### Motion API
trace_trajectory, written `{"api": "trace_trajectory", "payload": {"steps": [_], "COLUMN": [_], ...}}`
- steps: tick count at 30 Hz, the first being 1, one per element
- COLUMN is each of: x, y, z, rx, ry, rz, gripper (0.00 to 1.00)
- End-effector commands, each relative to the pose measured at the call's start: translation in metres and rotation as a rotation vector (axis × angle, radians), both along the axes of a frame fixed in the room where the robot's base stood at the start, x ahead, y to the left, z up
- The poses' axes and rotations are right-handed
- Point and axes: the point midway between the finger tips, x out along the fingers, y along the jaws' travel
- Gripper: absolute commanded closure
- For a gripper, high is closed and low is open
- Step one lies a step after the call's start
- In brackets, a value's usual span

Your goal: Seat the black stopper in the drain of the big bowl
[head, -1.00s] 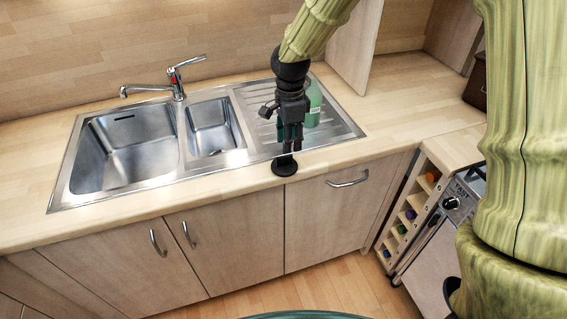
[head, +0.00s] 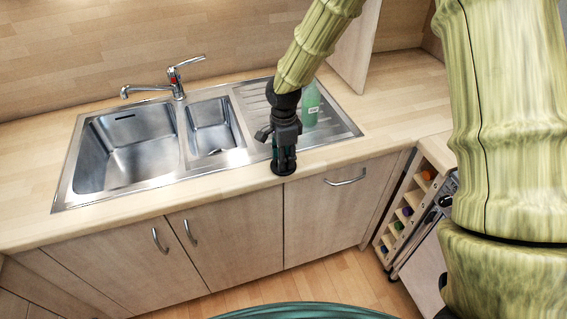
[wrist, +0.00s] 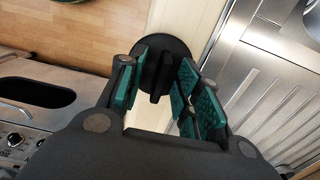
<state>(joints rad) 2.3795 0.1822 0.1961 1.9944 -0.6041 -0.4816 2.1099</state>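The black stopper (head: 284,170) lies on the wooden counter strip in front of the sink's drainer. In the wrist view the stopper (wrist: 164,48) is a round black disc with an upright grip. My gripper (head: 284,158) points down over it. In the wrist view my gripper (wrist: 162,72) has its green-padded fingers apart, one on each side of the stopper's grip, with gaps showing. The big bowl (head: 130,150) is the left basin of the steel sink, with a dark slot in its back wall. Its drain cannot be made out in the head view.
The small bowl (head: 212,126) lies between the big bowl and the ribbed drainer (head: 258,103). A green bottle (head: 311,104) stands on the drainer close behind my gripper. The tap (head: 176,78) rises behind the bowls. A wine rack (head: 405,213) is at the right.

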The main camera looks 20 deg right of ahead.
Motion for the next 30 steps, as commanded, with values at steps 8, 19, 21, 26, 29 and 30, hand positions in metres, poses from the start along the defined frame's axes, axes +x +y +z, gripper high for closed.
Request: {"api": "trace_trajectory", "payload": {"steps": [8,19,21,26,29,30], "x": [0.0001,0.0001,0.0001,0.0004,0.0009,0.0009], "y": [0.0002,0.0002,0.0002,0.0002,0.0002,0.0003], "z": [-0.0005,-0.0003,-0.0002,0.0015,0.0061,0.0085], "rx": [0.000,0.000,0.000,0.000,0.000,0.000], "ry": [-0.001,-0.001,-0.001,-0.002,-0.003,-0.003], "rz": [0.000,0.001,0.001,0.001,0.001,0.001], "gripper": [0.73,1.00,1.00,1.00,1.00,1.00]}}
